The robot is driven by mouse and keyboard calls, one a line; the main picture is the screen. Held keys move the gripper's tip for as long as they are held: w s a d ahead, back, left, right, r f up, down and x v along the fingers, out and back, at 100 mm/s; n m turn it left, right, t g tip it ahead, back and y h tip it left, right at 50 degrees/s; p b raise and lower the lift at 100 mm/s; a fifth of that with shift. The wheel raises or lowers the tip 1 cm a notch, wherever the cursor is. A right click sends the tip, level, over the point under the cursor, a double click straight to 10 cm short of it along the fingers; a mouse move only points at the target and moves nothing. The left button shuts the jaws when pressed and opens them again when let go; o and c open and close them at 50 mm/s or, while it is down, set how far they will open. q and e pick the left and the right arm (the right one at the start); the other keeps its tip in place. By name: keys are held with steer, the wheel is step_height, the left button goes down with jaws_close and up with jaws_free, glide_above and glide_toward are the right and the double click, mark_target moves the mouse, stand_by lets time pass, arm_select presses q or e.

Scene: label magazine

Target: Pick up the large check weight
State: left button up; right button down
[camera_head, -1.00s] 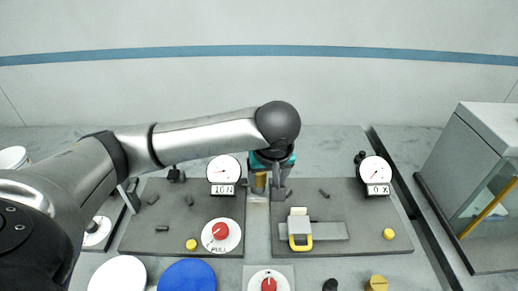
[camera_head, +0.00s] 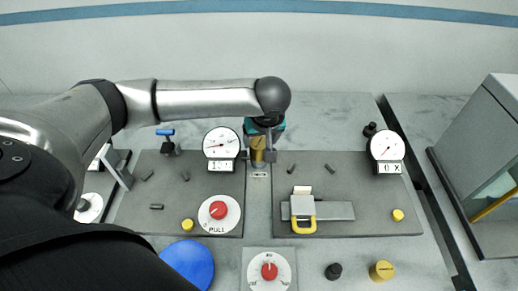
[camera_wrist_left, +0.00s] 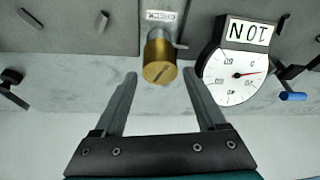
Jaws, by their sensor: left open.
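Another brass cylinder (camera_head: 382,271) stands at the front right, beside a black knob-like piece (camera_head: 333,271). No label shows which is the large check weight. My right gripper is not in view.
Left (camera_head: 221,143) and right (camera_head: 387,147) white dials stand near the cylinder; the left one is close. A blue-handled clamp (camera_head: 166,137) is farther left. A grey cabinet (camera_head: 485,150) stands far right.

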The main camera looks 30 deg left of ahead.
mark_target(260, 143)
arm_select(q)
steer(key=shift+w+a+b+x, duration=0.1)
steer(key=shift+w+b+x, duration=0.05)
steer(key=shift+x, duration=1.2)
steer(key=shift+w+a+b+x, duration=0.1)
steer(key=shift+b+x, duration=0.05)
steer(key=shift+x, duration=1.25)
steer(key=shift+r, duration=0.15)
jaws_close()
steer(key=shift+w+r, duration=0.1)
steer(key=shift+r, duration=0.05)
